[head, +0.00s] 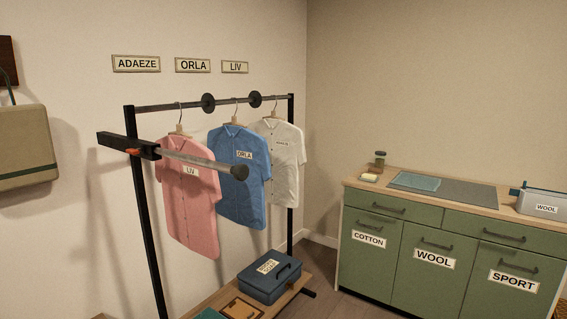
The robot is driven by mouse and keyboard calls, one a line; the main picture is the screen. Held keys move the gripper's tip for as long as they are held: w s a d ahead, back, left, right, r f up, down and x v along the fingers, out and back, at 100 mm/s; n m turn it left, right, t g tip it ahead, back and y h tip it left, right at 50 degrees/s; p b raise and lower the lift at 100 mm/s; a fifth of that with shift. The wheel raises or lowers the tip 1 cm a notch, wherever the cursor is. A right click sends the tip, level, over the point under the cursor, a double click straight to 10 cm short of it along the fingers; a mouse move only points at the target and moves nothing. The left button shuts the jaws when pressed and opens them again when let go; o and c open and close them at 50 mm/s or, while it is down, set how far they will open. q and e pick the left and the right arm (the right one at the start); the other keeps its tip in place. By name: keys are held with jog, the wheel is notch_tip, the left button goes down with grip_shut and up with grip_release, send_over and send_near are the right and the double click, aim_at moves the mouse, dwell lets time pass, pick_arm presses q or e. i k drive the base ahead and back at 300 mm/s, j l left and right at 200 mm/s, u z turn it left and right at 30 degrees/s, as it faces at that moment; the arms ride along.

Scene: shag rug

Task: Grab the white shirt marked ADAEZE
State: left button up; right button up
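The white shirt (287,160) marked ADAEZE hangs on a hanger at the right end of the rack rail (226,102), beyond the second black disc. Its left side is partly covered by the blue shirt (237,185) marked ORLA, which hangs in the middle section. The pink shirt (188,215) marked LIV hangs in the left section. Wall signs read ADAEZE (136,64), ORLA (193,65) and LIV (235,67) from left to right. Neither of my grippers is in view.
A metal rod (195,160) with a dark knob reaches from a black block across the pink shirt's front. A blue box (270,281) sits on the low wooden shelf. A green cabinet (440,250) stands right, with floor between.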

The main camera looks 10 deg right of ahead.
aim_at(286, 141)
jog(key=i+l+z, duration=0.2)
jog(key=z, duration=0.15)
jog(key=i+l+z, duration=0.1)
jog(key=i+z, duration=0.55)
jog(key=k+l, duration=0.05)
